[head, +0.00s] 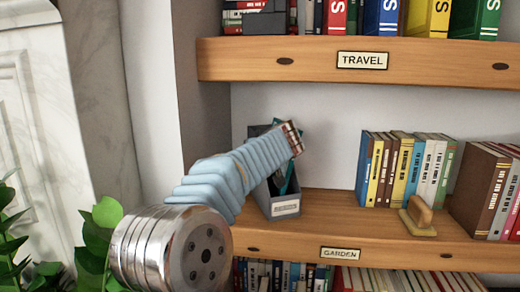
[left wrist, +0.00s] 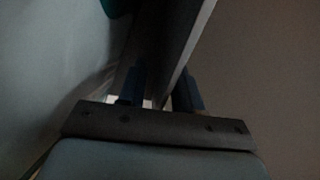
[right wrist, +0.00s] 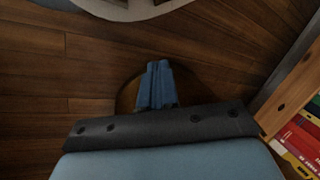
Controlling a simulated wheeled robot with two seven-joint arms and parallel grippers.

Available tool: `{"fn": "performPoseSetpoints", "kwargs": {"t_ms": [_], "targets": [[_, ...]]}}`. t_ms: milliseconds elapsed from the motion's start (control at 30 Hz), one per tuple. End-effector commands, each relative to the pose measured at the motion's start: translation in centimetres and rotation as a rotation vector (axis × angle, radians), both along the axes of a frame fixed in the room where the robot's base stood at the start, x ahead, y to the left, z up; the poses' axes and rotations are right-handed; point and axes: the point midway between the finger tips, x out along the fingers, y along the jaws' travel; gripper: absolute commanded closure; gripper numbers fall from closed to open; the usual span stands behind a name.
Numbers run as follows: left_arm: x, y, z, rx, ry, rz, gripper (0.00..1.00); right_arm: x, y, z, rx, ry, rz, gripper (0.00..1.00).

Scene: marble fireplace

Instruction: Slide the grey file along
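The grey file (head: 285,208) stands on the shelf marked GARDEN, near its left end, with a label on its front and dark and teal contents. My left arm crosses in front of it in the head view and hides much of it; the left fingertips are hidden there. In the left wrist view my left gripper (left wrist: 158,88) has its fingers apart, with a dim grey panel (left wrist: 183,40) running between them, seemingly a file wall. Contact is too dark to tell. My right gripper (right wrist: 157,86) is shut and empty, above the wooden floor.
A row of books (head: 405,170) stands right of the file, with bare shelf between. The TRAVEL shelf (head: 300,62) is above. A plant (head: 95,230) is at lower left.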

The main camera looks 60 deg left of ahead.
Motion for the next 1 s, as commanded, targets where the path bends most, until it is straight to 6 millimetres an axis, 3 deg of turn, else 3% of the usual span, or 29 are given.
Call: {"fn": "performPoseSetpoints", "kwargs": {"t_ms": [300,533,1000], "targets": [[0.02,0.18,-0.07,0.000,0.000,0.000,0.66,0.00,0.00,0.01,0.000,0.000,0.000,1.00],[0.03,0.16,-0.07,0.000,0.000,0.000,1.00,0.00,0.00,0.01,0.000,0.000,0.000,1.00],[-0.09,0.16,-0.19,0.001,-0.001,-0.002,1.00,0.00,0.02,-0.34,0.000,0.000,0.000,1.00]]}}
